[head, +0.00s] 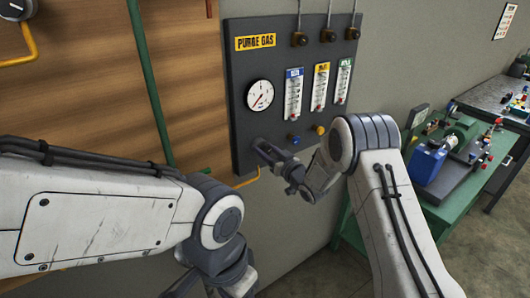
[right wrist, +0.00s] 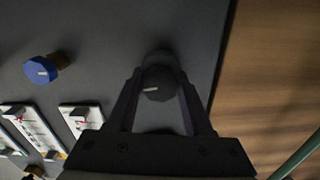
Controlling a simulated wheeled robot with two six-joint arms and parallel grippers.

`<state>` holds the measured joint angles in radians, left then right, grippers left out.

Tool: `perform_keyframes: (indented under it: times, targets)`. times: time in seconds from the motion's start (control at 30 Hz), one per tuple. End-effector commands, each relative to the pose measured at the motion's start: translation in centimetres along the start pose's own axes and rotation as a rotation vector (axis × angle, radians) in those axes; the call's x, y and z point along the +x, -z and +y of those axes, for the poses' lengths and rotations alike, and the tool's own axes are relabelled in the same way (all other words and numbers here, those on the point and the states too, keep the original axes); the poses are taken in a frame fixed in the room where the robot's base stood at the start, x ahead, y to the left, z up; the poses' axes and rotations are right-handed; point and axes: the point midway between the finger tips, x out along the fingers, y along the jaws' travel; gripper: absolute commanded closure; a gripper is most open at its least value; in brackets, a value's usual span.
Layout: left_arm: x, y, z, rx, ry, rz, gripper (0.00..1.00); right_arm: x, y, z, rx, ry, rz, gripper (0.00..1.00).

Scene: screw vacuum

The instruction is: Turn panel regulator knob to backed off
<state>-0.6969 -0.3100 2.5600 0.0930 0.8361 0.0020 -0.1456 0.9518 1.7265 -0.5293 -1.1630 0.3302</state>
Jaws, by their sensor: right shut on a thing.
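The dark purge gas panel (head: 240,125) hangs on the wall in the head view. My right gripper (head: 264,152) is at its lower left, below the round white gauge (head: 260,94). In the right wrist view, a black regulator knob (right wrist: 159,88) with a short white mark sits between the two fingers of this gripper (right wrist: 160,92). The gripper is shut on the knob. The white mark lies nearly level in that view. In the head view the gripper largely hides the knob. My left arm crosses the lower left, and its fingers are not seen.
A blue knob (head: 293,140) and a yellow knob (head: 319,129) are right of my gripper, under several flowmeters (head: 293,95). A green pipe (head: 148,80) runs down the wooden wall at left. A green bench (head: 450,210) with a blue machine (head: 428,167) stands at right.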

Motion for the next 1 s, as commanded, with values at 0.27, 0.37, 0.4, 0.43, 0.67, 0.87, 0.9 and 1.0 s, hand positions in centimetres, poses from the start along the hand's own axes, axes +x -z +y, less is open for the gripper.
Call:
perform_keyframes:
  times: [0.27,0.37,0.4,0.43,0.67,0.87,0.9,1.0]
  targets:
    - [4.2,-0.2,-0.3,0.002,0.000,0.000,0.50,0.0,-0.7,-0.1,-0.180,0.002,0.004,1.00]
    - [6.0,-0.3,-0.4,0.003,0.000,0.000,0.50,0.0,-0.7,-0.1,-0.272,0.002,0.006,1.00]
    - [6.7,-0.4,-0.5,0.003,0.000,0.000,0.50,0.0,-0.7,-0.1,-0.310,0.002,0.006,1.00]
    - [7.3,-0.4,-0.5,0.003,0.000,0.000,0.50,0.0,-0.7,-0.1,-0.339,0.002,0.007,1.00]
    - [11.3,-0.6,-0.8,0.003,0.000,0.000,0.50,0.0,-0.8,-0.2,-0.559,0.001,0.006,1.00]
    - [14.8,-0.8,-1.1,0.002,0.000,0.000,0.50,0.0,-0.8,-0.2,-0.750,0.001,0.006,1.00]
    - [15.4,-0.8,-1.1,0.002,0.000,0.000,0.50,0.0,-0.9,-0.2,-0.788,0.001,0.006,1.00]
    - [17.1,-0.9,-1.2,0.002,0.000,0.000,0.50,0.0,-0.9,-0.3,-0.883,0.001,0.006,1.00]
